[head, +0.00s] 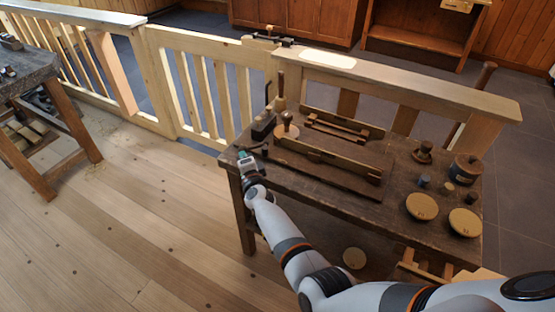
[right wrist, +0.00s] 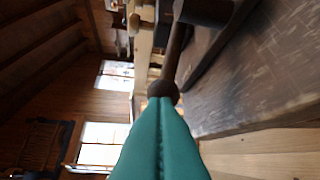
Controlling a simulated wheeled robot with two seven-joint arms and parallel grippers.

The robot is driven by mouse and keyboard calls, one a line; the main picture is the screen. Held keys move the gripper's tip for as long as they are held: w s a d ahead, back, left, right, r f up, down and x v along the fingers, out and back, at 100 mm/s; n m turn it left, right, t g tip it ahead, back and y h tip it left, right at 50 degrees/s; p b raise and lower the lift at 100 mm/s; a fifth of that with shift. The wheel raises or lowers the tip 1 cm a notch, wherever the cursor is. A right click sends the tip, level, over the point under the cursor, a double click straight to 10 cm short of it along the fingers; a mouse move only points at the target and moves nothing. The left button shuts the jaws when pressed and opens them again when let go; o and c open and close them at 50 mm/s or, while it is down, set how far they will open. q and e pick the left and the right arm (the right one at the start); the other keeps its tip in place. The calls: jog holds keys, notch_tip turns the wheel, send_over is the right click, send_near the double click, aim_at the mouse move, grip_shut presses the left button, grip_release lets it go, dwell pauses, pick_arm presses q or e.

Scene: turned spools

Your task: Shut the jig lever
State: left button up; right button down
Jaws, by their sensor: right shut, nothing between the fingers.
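My right gripper (head: 244,157) reaches over the left end of the dark workbench. Its green fingers are shut together with nothing between them, and they fill the lower middle of the right wrist view (right wrist: 160,108). A dark lever (right wrist: 176,50) with a round brown knob (right wrist: 163,91) lies right at the fingertips there. Whether the tips touch the knob I cannot tell. In the head view the lever is small and partly lost beside the gripper. A long dark wooden jig (head: 325,169) lies along the bench to the right of the gripper. My left gripper is not in view.
The bench (head: 395,208) also bears a second slotted wooden rack (head: 340,128), a dark block (head: 263,126), pale round discs (head: 421,206) and a dark tin (head: 465,168). A wooden railing (head: 410,85) runs behind it. The floor to the left is open.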

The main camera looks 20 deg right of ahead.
jog(key=shift+w+r, duration=0.1)
jog(key=shift+r, duration=0.1)
dwell(0.4)
notch_tip(320, 180, up, 10)
jog(key=p, duration=0.8)
jog(key=shift+f+p, duration=0.15)
jog(key=shift+p, duration=0.25)
